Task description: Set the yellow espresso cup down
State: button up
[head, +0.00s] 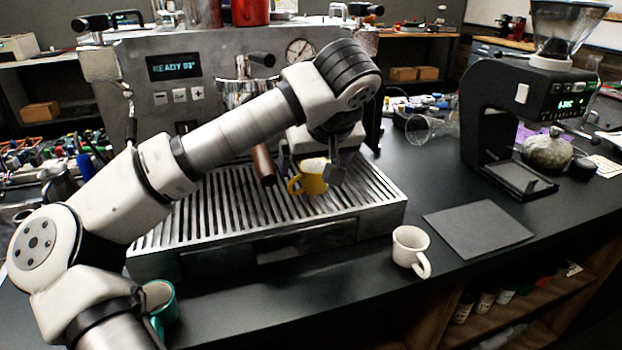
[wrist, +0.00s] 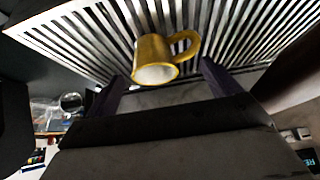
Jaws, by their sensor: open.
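The yellow espresso cup (head: 311,178) appears upright on the slatted drip tray (head: 375,204) of the espresso machine, with its handle to the left in the head view. My gripper (head: 336,172) is beside it on the right, and one finger partly covers the cup's edge. In the wrist view the cup (wrist: 153,52) lies just beyond and between the two spread fingers of my gripper (wrist: 162,72). The fingers are open, with gaps on both sides of the cup. The cup's base contact is hard to see.
A white cup (head: 409,248) stands on the counter right of the tray, near a dark square mat (head: 478,230). A teal cup (head: 160,304) is at the front left beside my arm. A portafilter handle (head: 263,165) hangs close left of the yellow cup. A grinder (head: 510,125) stands right.

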jog(key=shift+p+x, duration=0.5)
jog(key=shift+x, duration=1.8)
jog(key=c, duration=1.4)
jog(key=shift+d, duration=0.1)
jog(key=shift+s+r+b, duration=0.15)
jog(key=shift+r+b, duration=0.05)
jog(key=shift+b, duration=0.1)
notch_tip(320, 180, up, 7)
jog(key=s+d+b, duration=0.2)
jog(key=s+d, duration=0.1)
jog(key=s, duration=0.6)
jog(key=s+d+b, duration=0.2)
jog(key=s+d, duration=0.1)
jog(key=s, duration=0.6)
jog(key=shift+s+f, duration=0.2)
jog(key=shift+s, duration=0.2)
